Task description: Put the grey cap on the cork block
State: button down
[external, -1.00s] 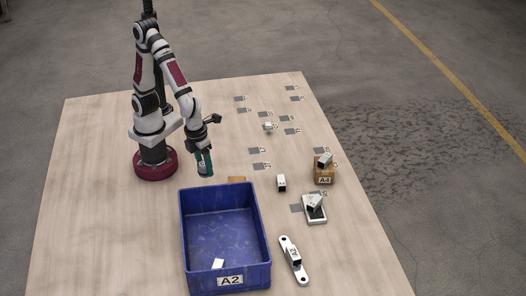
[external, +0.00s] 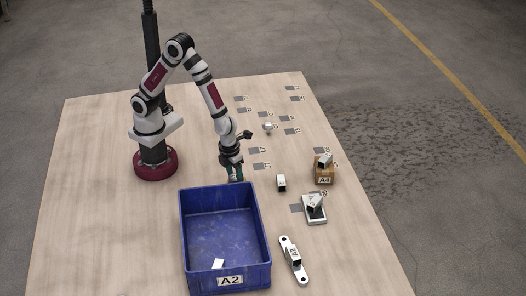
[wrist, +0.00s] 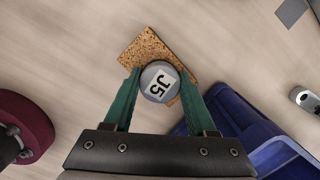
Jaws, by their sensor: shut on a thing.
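The grey cap (wrist: 150,73) is a round disc labelled J5, seen from above in the wrist view. My gripper (wrist: 160,82) has its two green fingers shut on opposite sides of the cap. The cork block (wrist: 143,47) is a speckled brown slab under and beyond the cap; the cap covers part of its lower side. I cannot tell whether the cap touches the cork. In the external view my gripper (external: 236,177) points down just behind the blue bin, and it and the bin hide most of the cork there.
The blue bin (external: 266,235), labelled A2, stands close in front of my gripper, with a white piece inside. To the right are a metal block (external: 281,183), a box labelled A4 (external: 325,179), a scale-like plate (external: 314,217) and a bracket (external: 293,260).

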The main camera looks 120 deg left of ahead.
aim_at(230, 178)
jog(key=shift+c, duration=1)
grip_release()
jog(key=shift+f, duration=0.1)
notch_tip(230, 178, up, 13)
jog(key=d, duration=0.1)
jog(key=s+r+n, duration=0.2)
jog(key=s+n, duration=0.5)
jog(key=s, duration=0.3)
jog(key=s+d+r+n, duration=0.1)
jog(key=s+r+n, duration=0.1)
jog(key=s+n, duration=0.6)
jog(key=shift+s+r+n+g, duration=0.3)
jog(key=shift+s+r, duration=0.1)
jog(key=shift+s, duration=0.8)
